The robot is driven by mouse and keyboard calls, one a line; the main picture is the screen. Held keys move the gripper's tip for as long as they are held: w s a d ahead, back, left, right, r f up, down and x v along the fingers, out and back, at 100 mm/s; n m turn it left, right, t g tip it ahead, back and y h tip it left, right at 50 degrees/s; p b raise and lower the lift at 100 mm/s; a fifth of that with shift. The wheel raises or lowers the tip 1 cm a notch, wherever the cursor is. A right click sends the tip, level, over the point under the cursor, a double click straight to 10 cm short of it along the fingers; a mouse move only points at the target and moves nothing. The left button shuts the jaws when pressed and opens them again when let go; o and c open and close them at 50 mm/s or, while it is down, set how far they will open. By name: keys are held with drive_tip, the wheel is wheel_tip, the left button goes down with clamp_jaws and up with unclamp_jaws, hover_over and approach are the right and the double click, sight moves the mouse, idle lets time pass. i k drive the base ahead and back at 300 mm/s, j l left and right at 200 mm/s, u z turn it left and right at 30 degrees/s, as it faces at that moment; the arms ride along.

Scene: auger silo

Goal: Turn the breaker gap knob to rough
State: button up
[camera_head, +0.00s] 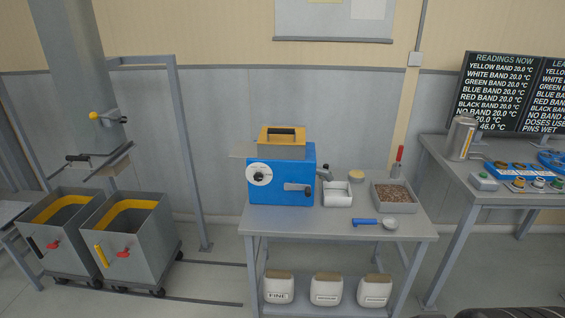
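The blue breaker (305,165) stands on a grey table in the middle of the head view. A white round dial with a dark knob (259,174) is on the left of its front face. The dial's markings and the knob's setting are too small to read. My gripper is not in view.
On the grey table (265,219) are a white container (337,194), a tray of brown grains (395,196) and a blue-handled scoop (366,222). Labelled jars stand below. Two wheeled bins (140,245) are at left. A control bench (445,185) stands at right.

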sight(258, 177)
drive_tip(key=i+u, duration=0.2)
drive_tip(key=u, duration=0.15)
drive_tip(key=i+l+u, duration=0.1)
drive_tip(key=u, duration=0.2)
drive_tip(key=i+l+u, duration=0.2)
drive_tip(key=u, duration=0.15)
drive_tip(key=i+l+u, duration=0.2)
drive_tip(key=i+l, duration=0.75)
drive_tip(key=l, duration=0.15)
